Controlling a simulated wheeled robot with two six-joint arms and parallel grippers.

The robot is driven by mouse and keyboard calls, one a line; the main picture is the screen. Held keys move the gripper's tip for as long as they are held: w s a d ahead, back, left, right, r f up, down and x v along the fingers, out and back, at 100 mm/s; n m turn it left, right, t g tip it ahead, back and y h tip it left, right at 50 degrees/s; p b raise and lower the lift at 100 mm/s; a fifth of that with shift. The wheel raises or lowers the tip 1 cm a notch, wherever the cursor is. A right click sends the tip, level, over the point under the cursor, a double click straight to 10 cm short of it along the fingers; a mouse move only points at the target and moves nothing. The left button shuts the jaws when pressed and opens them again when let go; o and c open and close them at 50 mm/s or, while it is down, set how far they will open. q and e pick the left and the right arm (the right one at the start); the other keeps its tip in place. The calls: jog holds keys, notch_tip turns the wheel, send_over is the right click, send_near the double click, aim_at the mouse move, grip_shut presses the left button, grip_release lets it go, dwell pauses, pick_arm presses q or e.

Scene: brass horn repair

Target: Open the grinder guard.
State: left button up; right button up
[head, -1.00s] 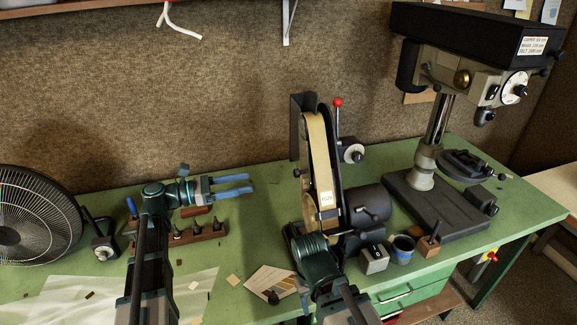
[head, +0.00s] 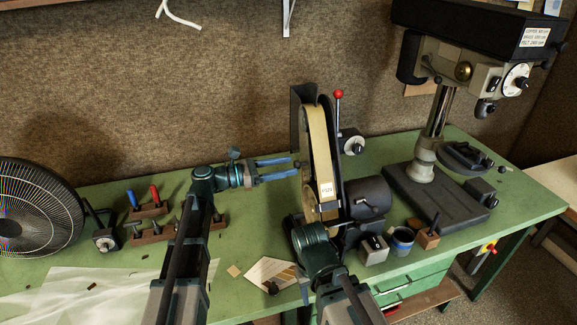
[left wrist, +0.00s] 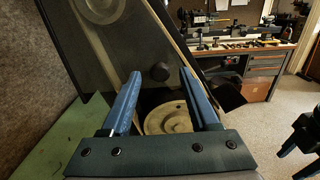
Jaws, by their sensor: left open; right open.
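The belt grinder (head: 321,155) stands at the middle of the green bench, with a tan belt and a dark upright guard plate (head: 298,105) behind it. My left gripper (head: 294,166) is open, with its blue fingertips at the grinder's left side. In the left wrist view, the dark guard panel (left wrist: 110,72) fills the left and middle. A round black knob (left wrist: 160,72) on it lies between the open fingers (left wrist: 158,82), not gripped; contact cannot be told. My right gripper (left wrist: 298,154) shows open at that view's right edge; its fingers are not clear in the head view.
A red-knobbed lever (head: 338,94) rises beside the belt. A drill press (head: 430,170) stands at right, with a metal block (head: 373,250) and blue-rimmed cup (head: 401,241) before it. A fan (head: 30,210) and tool racks (head: 150,211) are at left.

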pick_arm(q)
jog(key=shift+w+d, duration=0.2)
jog(key=shift+d, duration=0.45)
jog(key=shift+c, duration=0.3)
grip_shut()
dwell(0.8)
